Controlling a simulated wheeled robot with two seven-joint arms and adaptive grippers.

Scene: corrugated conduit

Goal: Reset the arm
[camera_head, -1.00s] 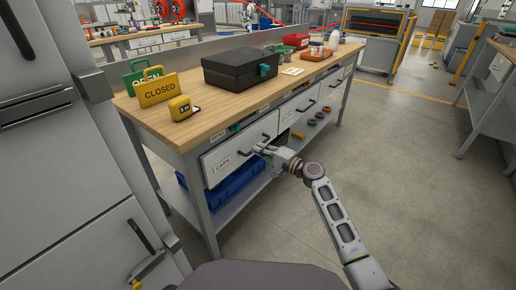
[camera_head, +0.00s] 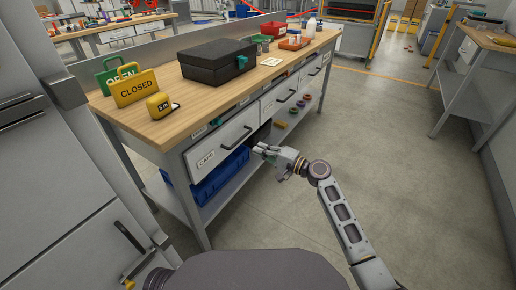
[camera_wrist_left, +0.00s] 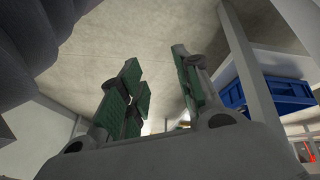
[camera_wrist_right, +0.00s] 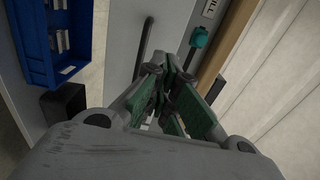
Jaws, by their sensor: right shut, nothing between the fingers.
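My right gripper (camera_head: 259,151) is shut and empty in the head view, in front of the bench and apart from the handle of the CAPS drawer (camera_head: 222,150). Its green-padded fingers (camera_wrist_right: 172,112) are close together in the right wrist view, with a dark bar handle (camera_wrist_right: 144,45) beyond them. My left gripper (camera_wrist_left: 163,90) shows in its wrist view with its green-padded fingers spread and nothing seen between them. I cannot make out the left gripper in the head view.
The wooden bench (camera_head: 190,108) carries a black case (camera_head: 215,62), a CLOSED sign (camera_head: 135,88) and a yellow tape measure (camera_head: 159,105). A blue crate (camera_head: 220,172) sits on its lower shelf. A grey cabinet (camera_head: 45,190) stands left. The floor (camera_head: 400,150) at right is clear.

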